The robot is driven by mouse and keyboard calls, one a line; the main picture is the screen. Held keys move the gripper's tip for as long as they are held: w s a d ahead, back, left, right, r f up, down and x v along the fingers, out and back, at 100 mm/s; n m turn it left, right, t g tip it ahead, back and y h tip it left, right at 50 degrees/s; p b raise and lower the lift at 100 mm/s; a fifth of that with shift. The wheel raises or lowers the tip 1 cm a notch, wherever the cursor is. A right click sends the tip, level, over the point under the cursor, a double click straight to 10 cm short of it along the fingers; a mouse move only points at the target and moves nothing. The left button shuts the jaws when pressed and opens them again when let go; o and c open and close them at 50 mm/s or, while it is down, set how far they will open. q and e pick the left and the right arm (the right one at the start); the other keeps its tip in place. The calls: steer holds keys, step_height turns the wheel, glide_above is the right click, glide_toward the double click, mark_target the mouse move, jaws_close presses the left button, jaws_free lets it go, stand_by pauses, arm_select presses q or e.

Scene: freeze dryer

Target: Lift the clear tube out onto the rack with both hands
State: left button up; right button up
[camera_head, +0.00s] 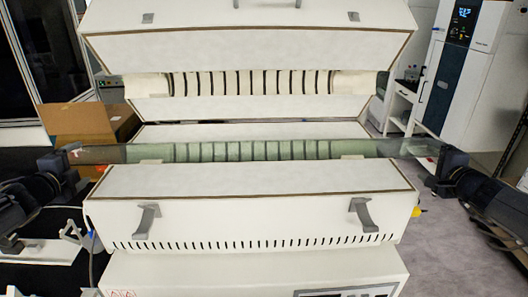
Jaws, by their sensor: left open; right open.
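The clear tube (110,153) lies level across the opened furnace (250,205), in the groove of its lower half, with both ends sticking out past the sides. My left gripper (76,166) is open at the tube's left end. My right gripper (440,170) is open at the tube's right end. I cannot tell whether the fingers touch the tube or stand around it. A white base with grey holders (45,252), which looks like the rack, sits at the lower left, partly behind my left arm.
The furnace lid (250,52) is raised above the tube. Two grey handles (147,220) stick out of the lower front. A cardboard box (88,122) stands behind the left end. A tall white cabinet (465,70) and a white shelf stand at the back right, with open floor on the right.

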mark_target(88, 159)
steer(key=x, duration=1)
steer(key=shift+w, duration=0.4)
arm_select(q)
steer(key=shift+x, duration=4.05)
arm_select(e)
steer(key=shift+w, duration=0.1)
arm_select(q)
steer(key=shift+c, duration=0.4)
arm_select(e)
steer(key=shift+c, duration=0.4)
arm_select(q)
steer(key=c, duration=1.4)
arm_select(e)
steer(key=c, duration=1.4)
